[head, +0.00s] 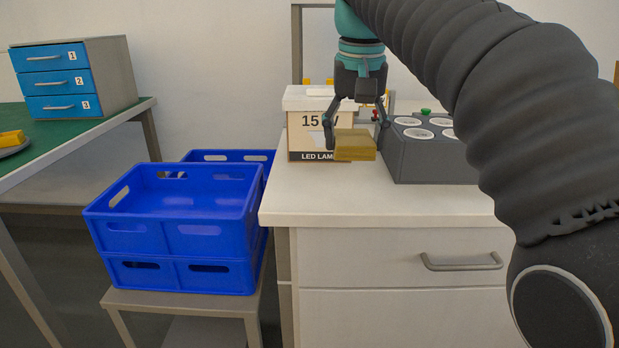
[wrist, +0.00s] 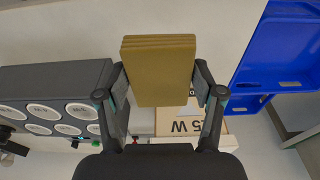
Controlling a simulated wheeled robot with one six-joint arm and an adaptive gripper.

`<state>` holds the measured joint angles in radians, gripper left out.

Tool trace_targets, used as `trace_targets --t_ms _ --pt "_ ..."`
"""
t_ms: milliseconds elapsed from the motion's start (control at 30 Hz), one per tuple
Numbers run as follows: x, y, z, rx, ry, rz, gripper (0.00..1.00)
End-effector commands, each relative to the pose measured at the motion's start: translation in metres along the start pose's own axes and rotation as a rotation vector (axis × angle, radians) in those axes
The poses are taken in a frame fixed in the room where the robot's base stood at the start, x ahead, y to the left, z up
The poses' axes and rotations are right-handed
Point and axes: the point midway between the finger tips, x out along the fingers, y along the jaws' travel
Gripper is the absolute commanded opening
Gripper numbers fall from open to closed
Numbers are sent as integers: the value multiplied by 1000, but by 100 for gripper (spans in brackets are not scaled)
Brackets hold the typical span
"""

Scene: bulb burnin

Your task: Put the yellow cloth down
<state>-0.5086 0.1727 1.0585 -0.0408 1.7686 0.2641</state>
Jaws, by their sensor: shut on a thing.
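The yellow cloth (head: 355,146) is a folded, mustard-coloured block in the head view. My gripper (head: 356,140) points down and is shut on it, with one finger at each side. The cloth is over the white counter top (head: 350,200), in front of the LED lamp box. I cannot tell for sure whether its underside touches the counter. In the wrist view the cloth (wrist: 158,70) sits between the two fingers (wrist: 165,90), its layered edge showing.
A grey block with round white sockets (head: 432,165) stands close right of the cloth. The lamp box (head: 305,120) is behind it. Blue crates (head: 175,215) stand on a lower stand to the left. The counter's front left is clear. A blue-drawer cabinet (head: 75,78) stands on a green-topped table.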

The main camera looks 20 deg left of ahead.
Motion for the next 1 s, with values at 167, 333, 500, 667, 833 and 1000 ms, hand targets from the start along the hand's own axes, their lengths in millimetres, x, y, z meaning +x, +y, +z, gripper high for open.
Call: trace_targets --t_ms 167,333,500,667,833,1000 --pt "26 -38 -10 -11 -2 -1 17" --pt "44 -64 -19 -9 -1 0 17" --pt "52 -75 -24 -4 1 0 17" --pt "68 -76 -22 -3 -1 1 17" --pt "89 -75 -18 -2 1 0 17" --pt "93 -75 -18 -2 1 0 17"
